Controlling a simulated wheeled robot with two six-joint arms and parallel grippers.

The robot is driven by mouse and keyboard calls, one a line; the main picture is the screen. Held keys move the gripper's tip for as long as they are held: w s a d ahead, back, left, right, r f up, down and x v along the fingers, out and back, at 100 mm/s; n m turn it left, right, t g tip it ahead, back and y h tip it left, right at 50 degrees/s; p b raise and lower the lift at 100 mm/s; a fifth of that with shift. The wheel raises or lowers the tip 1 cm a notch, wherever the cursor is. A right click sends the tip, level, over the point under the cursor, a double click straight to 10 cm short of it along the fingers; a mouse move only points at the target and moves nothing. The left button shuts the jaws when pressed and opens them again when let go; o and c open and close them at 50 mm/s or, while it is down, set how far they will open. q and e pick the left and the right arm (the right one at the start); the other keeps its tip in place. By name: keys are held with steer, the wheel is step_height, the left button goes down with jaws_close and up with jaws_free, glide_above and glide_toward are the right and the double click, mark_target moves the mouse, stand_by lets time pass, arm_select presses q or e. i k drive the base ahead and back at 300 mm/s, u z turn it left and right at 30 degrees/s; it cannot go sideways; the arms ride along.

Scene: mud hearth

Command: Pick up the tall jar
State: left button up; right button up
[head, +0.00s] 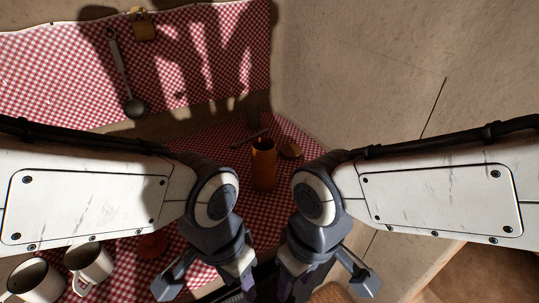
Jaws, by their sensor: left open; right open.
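The tall jar (264,168) is an orange upright cylinder with a dark open top. It stands on a red and white checked cloth, beyond and between my two wrists. My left gripper (208,282) is open at the bottom of the head view, nearer to me than the jar and to its left. My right gripper (325,280) is open at the bottom, nearer and to the right of the jar. Neither gripper touches the jar. The jar's lower end is in view, while the grippers' inner fingertips are dark and hard to make out.
Two pale mugs (92,262) stand at the lower left. A small brown piece (291,151) and a stick-like utensil (250,138) lie near the jar. A ladle (122,75) hangs on the checked wall cloth (215,45). A bare wall rises at right.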

mark_target(264, 153)
steer(key=i, duration=0.2)
steer(key=k, duration=1.2)
steer(key=z, duration=0.85)
steer(key=i, duration=1.3)
steer(key=u, duration=0.2)
